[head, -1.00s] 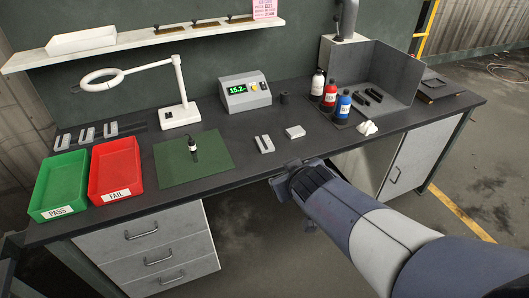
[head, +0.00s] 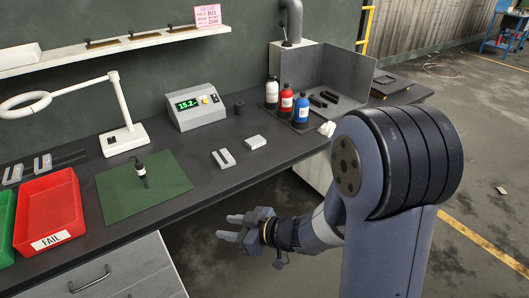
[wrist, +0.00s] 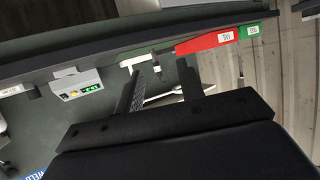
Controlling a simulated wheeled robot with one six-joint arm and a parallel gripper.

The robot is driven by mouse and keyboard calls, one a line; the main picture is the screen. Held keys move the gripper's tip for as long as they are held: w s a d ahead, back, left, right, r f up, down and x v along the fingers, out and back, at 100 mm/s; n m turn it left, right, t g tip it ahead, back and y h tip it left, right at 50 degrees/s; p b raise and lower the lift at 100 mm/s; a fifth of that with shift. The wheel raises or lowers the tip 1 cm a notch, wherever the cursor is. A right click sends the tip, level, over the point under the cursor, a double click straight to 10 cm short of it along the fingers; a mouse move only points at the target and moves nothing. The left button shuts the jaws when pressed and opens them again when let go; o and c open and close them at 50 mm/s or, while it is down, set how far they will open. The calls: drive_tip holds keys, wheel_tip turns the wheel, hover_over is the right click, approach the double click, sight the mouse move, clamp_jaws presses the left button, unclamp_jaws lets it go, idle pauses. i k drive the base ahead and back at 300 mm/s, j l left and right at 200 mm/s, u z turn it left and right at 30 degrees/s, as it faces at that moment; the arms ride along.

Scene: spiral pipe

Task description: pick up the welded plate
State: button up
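A small grey plate with a dark lengthwise slot or seam (head: 223,158) lies flat on the bench near its front edge, right of the green mat. A plain grey block (head: 255,141) lies just behind it to the right. I cannot tell for sure which is the welded plate; no weld is clear at this size. My gripper (head: 230,227) is open and empty, in front of the bench and apart from both pieces, its fingers pointing left. In the wrist view my gripper (wrist: 157,76) shows two spread fingers with nothing between them; neither grey piece can be made out there.
The dark bench (head: 200,200) has bare room around the grey pieces. A display box (head: 195,107) and bottles (head: 287,106) stand behind.

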sight(223, 158)
drive_tip(key=i+j+z, duration=0.1)
drive_tip(key=j+z, duration=0.3)
drive_tip(key=i+j+z, duration=0.1)
drive_tip(key=j+z, duration=0.55)
drive_tip(key=z, duration=0.15)
drive_tip(key=j, duration=0.6)
